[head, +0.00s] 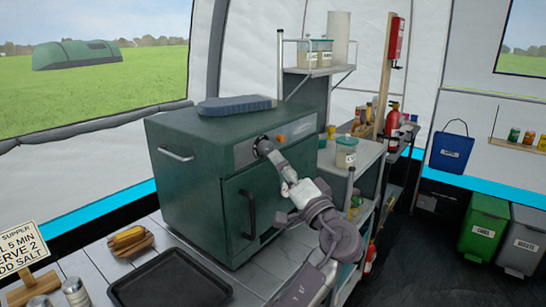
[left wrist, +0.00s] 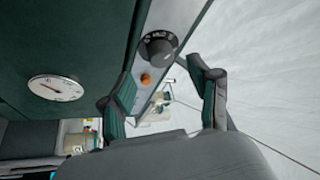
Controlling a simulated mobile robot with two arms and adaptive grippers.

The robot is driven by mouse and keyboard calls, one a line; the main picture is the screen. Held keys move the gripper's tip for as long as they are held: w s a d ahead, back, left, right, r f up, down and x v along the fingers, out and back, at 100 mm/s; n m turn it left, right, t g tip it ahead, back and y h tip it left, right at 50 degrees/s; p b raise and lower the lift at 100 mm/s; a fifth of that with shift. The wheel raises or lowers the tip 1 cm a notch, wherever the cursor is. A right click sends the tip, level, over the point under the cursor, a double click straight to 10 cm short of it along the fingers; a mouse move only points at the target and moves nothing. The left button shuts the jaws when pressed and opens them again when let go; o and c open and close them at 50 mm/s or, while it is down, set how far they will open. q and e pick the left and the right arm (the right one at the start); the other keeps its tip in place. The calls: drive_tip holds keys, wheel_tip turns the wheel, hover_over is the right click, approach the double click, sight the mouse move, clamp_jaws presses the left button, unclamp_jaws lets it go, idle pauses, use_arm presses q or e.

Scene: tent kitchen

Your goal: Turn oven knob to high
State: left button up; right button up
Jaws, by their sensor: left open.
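The dark green oven (head: 185,170) stands on the counter, with a grey control panel (head: 298,130) along the upper front. My left gripper (head: 267,150) is at this panel in the head view, where it largely hides the knob. In the left wrist view the black round knob (left wrist: 157,48) with pale markings sits on the panel, beyond the fingertips. My left gripper (left wrist: 161,82) is open there, its two green-padded fingers spread apart with nothing between them. The knob's pointer setting is too small to read. My right gripper is out of view.
An orange light (left wrist: 145,79) sits beside the knob, and a white dial gauge (left wrist: 57,89) is on the oven door. A black tray (head: 170,280) lies on the counter. Shelves (head: 320,70) stand behind, right.

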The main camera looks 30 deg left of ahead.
use_arm(q)
drive_tip(key=v, duration=0.6)
drive_tip(key=shift+d, duration=0.3)
drive_tip(key=shift+s+f, duration=0.1)
drive_tip(key=shift+s, duration=0.05)
